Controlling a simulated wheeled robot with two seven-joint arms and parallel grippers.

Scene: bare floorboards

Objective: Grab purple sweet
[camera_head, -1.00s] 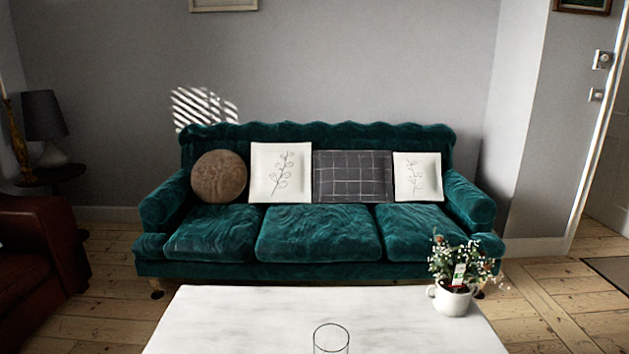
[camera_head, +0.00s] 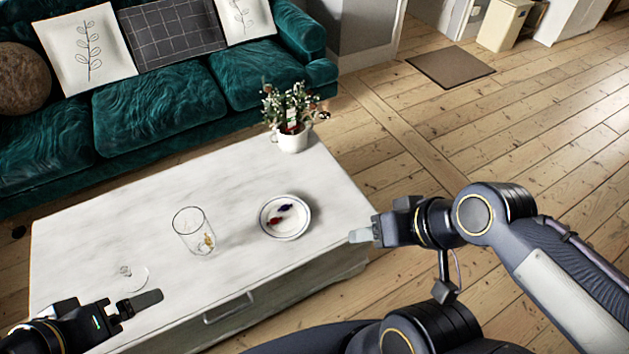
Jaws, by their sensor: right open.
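A small dark blue-purple sweet (camera_head: 286,207) lies on a white plate (camera_head: 301,231) on the white table. A red sweet (camera_head: 273,220) lies beside it on the same plate. My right gripper (camera_head: 360,236) is to the right of the plate, by the table's right edge, open and apart from the sweets. Its fingers overlap from this angle. My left gripper (camera_head: 147,301) is over the table's front left part, away from the plate. Its fingers are seen side-on, so its opening is not clear.
A clear glass (camera_head: 190,228) with a small orange-brown thing inside stands left of the plate. Another clear glass item (camera_head: 133,277) is further left. A potted plant (camera_head: 291,138) stands at the table's back right corner. A green sofa (camera_head: 160,105) is behind the marble-topped table (camera_head: 120,225).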

